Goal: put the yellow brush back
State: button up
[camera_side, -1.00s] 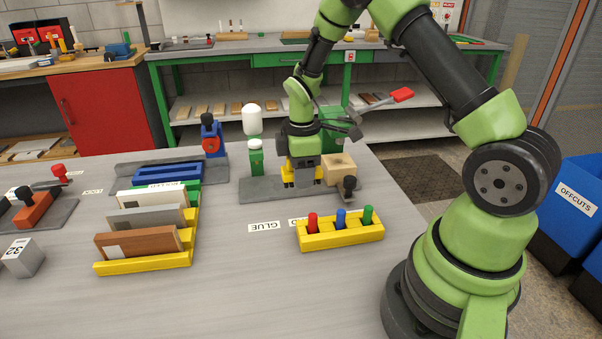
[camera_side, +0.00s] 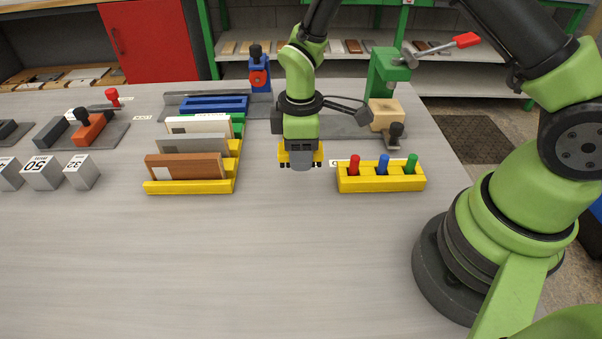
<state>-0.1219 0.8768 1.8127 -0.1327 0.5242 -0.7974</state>
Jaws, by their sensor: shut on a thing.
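My gripper (camera_side: 301,161) points down over the table, between the board rack and the yellow holder, left of the holder. It is shut on the yellow brush; yellow and grey parts show at the jaws, but brush and fingers are hard to tell apart. The gap to the tabletop is hard to judge. The yellow holder (camera_side: 381,184) carries upright pieces with red (camera_side: 354,164), blue (camera_side: 384,163) and green (camera_side: 411,163) tops. A label behind the holder is partly hidden.
A yellow rack (camera_side: 190,187) with brown, grey and white boards stands left of my gripper. Behind are a blue tray (camera_side: 214,104), a blue clamp (camera_side: 259,75), a green stand (camera_side: 387,72) and a wooden block (camera_side: 385,114). The front tabletop is clear.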

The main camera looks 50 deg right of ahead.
aim_at(301, 183)
jog(key=shift+f, duration=2.8)
jog(key=shift+f, duration=0.2)
jog(key=o, duration=0.9)
jog(key=shift+r, duration=0.15)
